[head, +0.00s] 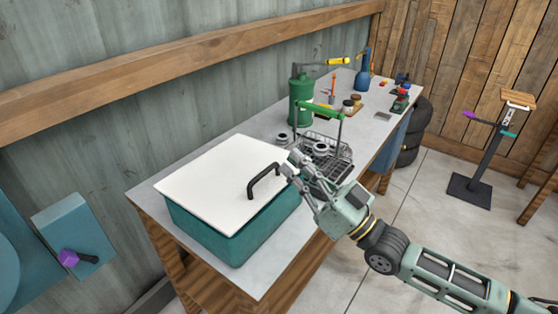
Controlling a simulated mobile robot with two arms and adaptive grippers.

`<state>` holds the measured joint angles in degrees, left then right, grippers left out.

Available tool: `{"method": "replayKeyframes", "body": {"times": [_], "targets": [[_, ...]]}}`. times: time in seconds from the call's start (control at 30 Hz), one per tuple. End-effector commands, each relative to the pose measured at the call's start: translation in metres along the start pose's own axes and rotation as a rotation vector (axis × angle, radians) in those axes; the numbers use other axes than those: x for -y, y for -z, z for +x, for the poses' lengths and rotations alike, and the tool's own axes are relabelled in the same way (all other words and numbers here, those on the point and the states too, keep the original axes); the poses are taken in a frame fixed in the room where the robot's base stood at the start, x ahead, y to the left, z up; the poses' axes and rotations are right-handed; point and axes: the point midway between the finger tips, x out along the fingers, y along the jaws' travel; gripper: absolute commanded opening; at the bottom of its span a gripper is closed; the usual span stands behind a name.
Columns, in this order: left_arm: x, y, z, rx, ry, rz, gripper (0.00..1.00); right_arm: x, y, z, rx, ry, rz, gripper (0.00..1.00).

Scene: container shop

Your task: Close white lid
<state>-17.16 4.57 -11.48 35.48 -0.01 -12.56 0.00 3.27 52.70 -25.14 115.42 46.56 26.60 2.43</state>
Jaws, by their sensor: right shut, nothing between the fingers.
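The white lid (215,180) lies over the top of a teal box (210,232) at the near end of the workbench. I cannot tell whether it sits fully flush on the rim. A black arched handle (264,181) stands on the lid near its right edge. My right gripper (291,163) is shut and empty, with its fingertips by the lid's right edge, just right of the handle. I cannot tell whether they touch the lid. My left gripper is out of view.
A wire basket (338,168) stands on the workbench (150,194) behind my right gripper. A green pump-like device (300,100) and several small items stand farther back. A plank wall runs along the left. The floor at the right is mostly clear.

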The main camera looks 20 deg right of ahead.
Motion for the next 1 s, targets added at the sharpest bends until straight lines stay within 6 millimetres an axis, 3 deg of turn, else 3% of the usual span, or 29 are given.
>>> {"method": "replayKeyframes", "body": {"times": [0.23,0.3,0.5,1.0], "targets": [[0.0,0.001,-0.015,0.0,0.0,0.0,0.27,0.0,0.004,0.049,-0.004,0.0,0.001,0.0],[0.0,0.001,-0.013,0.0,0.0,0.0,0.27,-0.001,-0.014,0.041,0.005,-0.002,0.001,0.0],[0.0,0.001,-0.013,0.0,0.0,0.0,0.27,-0.001,-0.033,0.034,0.002,-0.001,0.001,0.0],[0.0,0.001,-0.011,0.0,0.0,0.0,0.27,0.0,-0.039,0.03,-0.002,-0.001,0.001,0.0]]}}
